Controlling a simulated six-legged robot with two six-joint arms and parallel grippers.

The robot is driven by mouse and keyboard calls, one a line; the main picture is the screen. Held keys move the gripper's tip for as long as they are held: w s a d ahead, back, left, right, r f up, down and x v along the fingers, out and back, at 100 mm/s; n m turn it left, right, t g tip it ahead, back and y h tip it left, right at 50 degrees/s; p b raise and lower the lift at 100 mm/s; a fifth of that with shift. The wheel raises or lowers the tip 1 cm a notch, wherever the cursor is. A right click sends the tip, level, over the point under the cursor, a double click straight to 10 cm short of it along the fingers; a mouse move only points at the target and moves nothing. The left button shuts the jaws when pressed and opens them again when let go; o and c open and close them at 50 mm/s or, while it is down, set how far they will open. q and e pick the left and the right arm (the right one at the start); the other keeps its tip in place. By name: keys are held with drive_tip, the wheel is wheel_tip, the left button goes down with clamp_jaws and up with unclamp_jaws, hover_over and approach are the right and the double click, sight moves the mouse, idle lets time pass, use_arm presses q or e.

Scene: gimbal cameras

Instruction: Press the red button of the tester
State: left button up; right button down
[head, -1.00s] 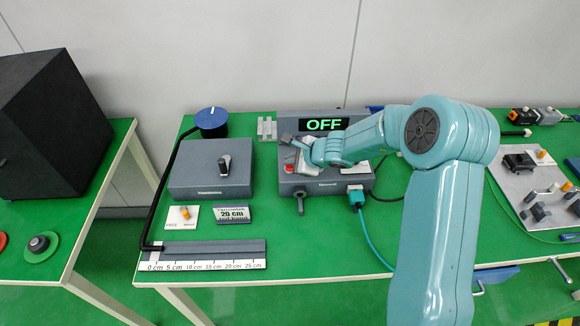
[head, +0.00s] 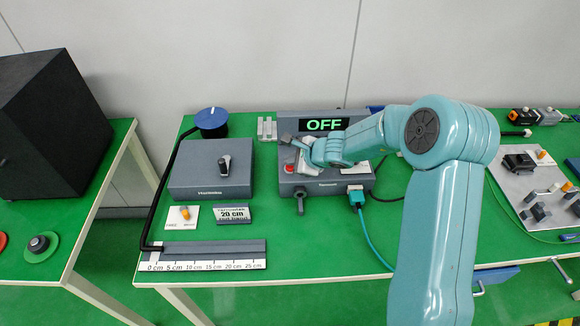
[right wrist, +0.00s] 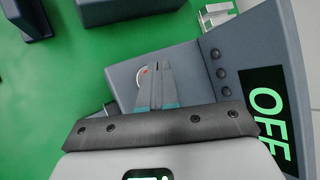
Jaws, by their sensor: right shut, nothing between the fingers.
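The tester is a dark grey box (head: 318,189) on the green table, with a screen (head: 324,125) behind it reading OFF in green. Its red button (head: 289,169) shows at the box's left side. My right gripper (head: 298,162) is over the tester, close to the button. In the right wrist view my shut, empty fingers (right wrist: 156,66) point at the tester top, and the red button (right wrist: 143,71) shows beside the left finger, partly hidden by it. I cannot tell whether they touch. My left gripper is not in view.
A blue-topped cylinder (head: 211,121), a ruler strip (head: 205,264) and a black bent rod (head: 164,185) lie further left. A teal cable (head: 368,235) runs from the tester's front right. A panel of parts (head: 530,190) is at right.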

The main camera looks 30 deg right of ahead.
drive_tip(key=shift+f, duration=0.1)
drive_tip(key=shift+f+b, duration=0.4)
drive_tip(key=shift+b, duration=0.25)
drive_tip(key=shift+r, duration=0.1)
drive_tip(key=shift+r+p, duration=0.3)
wheel_tip(320, 180, up, 6)
drive_tip(key=p, duration=0.5)
idle(0.5)
